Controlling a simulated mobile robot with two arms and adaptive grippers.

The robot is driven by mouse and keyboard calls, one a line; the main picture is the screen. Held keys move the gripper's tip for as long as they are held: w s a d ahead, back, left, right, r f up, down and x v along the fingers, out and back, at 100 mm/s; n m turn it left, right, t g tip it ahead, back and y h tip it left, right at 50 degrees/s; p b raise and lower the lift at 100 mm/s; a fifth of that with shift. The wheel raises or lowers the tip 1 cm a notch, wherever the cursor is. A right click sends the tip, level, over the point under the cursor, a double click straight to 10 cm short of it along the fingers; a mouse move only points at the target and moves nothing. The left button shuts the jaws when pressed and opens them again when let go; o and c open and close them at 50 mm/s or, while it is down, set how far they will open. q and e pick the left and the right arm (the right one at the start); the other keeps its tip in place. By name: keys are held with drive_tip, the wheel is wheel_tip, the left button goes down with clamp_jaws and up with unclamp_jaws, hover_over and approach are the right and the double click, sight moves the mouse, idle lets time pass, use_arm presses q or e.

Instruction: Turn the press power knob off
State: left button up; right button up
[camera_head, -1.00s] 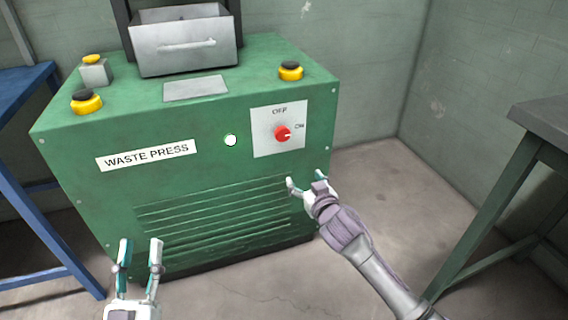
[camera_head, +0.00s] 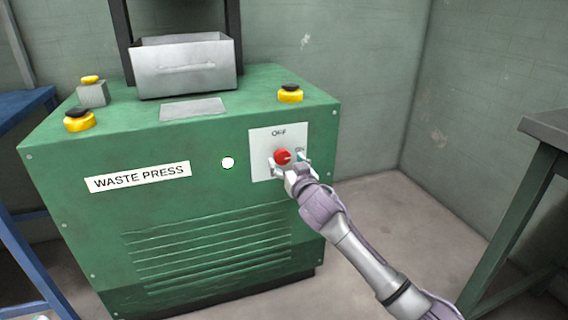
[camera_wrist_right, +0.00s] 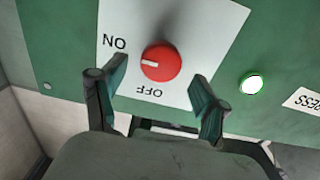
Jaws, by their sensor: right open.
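The red power knob (camera_head: 282,156) sits on a white plate (camera_head: 262,140) marked OFF at the top and ON at the right, on the front of the green waste press (camera_head: 75,215). In the right wrist view the knob (camera_wrist_right: 161,63) shows a white mark pointing toward the ON label. My right gripper (camera_head: 288,163) is open at the knob, with one finger on each side. In the right wrist view its fingertips (camera_wrist_right: 158,82) are apart and the knob lies beyond and between them, not clasped. My left gripper is out of view.
A lit white lamp (camera_head: 228,163) is left of the plate. Yellow-based buttons (camera_head: 290,94) and a steel drawer (camera_head: 187,68) are on top of the press. A blue table (camera_head: 25,245) stands left and a dark table (camera_head: 545,125) right. The floor between is clear.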

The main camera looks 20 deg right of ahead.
sight(282, 156)
drive_tip(key=shift+w+b, duration=0.3)
drive_tip(key=shift+w, duration=1.05)
drive_tip(key=shift+c, duration=0.3)
drive_tip(key=c, duration=1.1)
